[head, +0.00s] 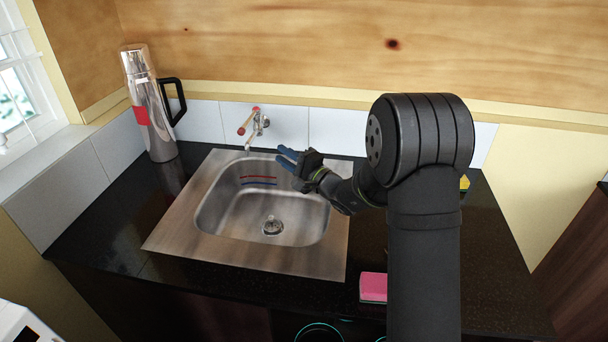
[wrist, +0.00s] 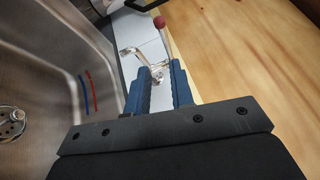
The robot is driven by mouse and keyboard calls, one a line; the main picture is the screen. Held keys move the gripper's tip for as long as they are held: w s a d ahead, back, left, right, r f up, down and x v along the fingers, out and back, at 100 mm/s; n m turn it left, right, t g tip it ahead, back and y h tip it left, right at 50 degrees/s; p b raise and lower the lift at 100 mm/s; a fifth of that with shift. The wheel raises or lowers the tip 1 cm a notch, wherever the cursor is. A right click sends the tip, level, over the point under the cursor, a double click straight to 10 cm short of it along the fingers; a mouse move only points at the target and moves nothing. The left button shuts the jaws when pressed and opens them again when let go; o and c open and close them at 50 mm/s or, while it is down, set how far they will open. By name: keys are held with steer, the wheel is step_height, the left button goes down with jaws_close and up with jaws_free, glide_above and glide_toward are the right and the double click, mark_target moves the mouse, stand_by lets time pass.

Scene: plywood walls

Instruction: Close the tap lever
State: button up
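The chrome tap (head: 262,123) is mounted on the white tiled wall behind the sink, and its spout (head: 247,149) points toward the basin. The tap lever (head: 247,121) has reddish knobbed ends and sticks out from the tap. In the wrist view, a red knob (wrist: 159,22) stands beyond my fingers, and the chrome tap body (wrist: 157,74) shows between the fingertips. My gripper (head: 284,158) has blue fingers and is to the right of and below the tap in the head view. In the wrist view my gripper (wrist: 161,70) is open, with nothing visibly held.
The steel sink (head: 180,215) is set in a black counter (head: 105,215). A steel flask (head: 147,105) with a black handle stands at the left near the wall. A pink sponge (head: 373,288) lies at the front right. A yellow object (head: 464,183) shows behind my arm.

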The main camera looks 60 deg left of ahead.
steer(key=o, duration=1.1)
steer(key=shift+o, duration=0.2)
steer(key=s+d+r+n+g+h, duration=0.2)
steer(key=s+d+n+g+h, duration=0.3)
steer(key=s+d+n+h, duration=0.95)
steer(key=w+d+r+n+t+h, duration=0.1)
steer(key=w+d+n+t+h, duration=0.1)
steer(key=w+d+n+t, duration=0.35)
steer(key=w+d+r+n+t+h, duration=0.1)
steer(key=w+d+n+t+h, duration=0.15)
steer(key=d, duration=0.65)
steer(key=w+d+n+t+h, duration=0.1)
steer(key=w+d+n+t, duration=0.3)
steer(key=d, duration=0.3)
steer(key=shift+g, duration=0.4)
steer(key=w+f, duration=0.1)
steer(key=f, duration=0.4)
steer(key=d+f, duration=0.1)
steer(key=f, duration=0.5)
steer(key=w+f, duration=0.1)
steer(key=f, duration=0.4)
steer(key=shift+w+d+f, duration=0.3)
steer(key=shift+d, duration=0.05)
steer(key=shift+f, duration=0.15)
steer(key=c, duration=1.1)
